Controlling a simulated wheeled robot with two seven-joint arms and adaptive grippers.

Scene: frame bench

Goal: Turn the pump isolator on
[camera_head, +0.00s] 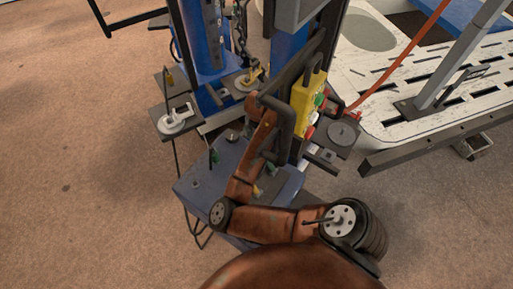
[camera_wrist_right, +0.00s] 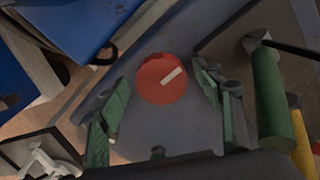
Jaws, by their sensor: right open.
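A round red knob (camera_wrist_right: 160,80) with a slanted white mark sits on a grey-blue surface in the right wrist view. It looks like the pump isolator, though no label is readable. My right gripper (camera_wrist_right: 160,88) is open, with its green-padded fingers on either side of the knob. The fingers look apart from it; I cannot tell how far above it they are. In the head view my copper arm reaches over the blue box (camera_head: 188,194), and the red knob is hidden there. My left gripper is in neither view.
A green cylinder (camera_wrist_right: 270,95) stands close to the right finger. A yellow box with buttons (camera_head: 308,103) is mounted behind my arm. A white lever on a disc (camera_head: 175,120) is on a plate at the left. A slotted white table (camera_head: 400,125) is at the right.

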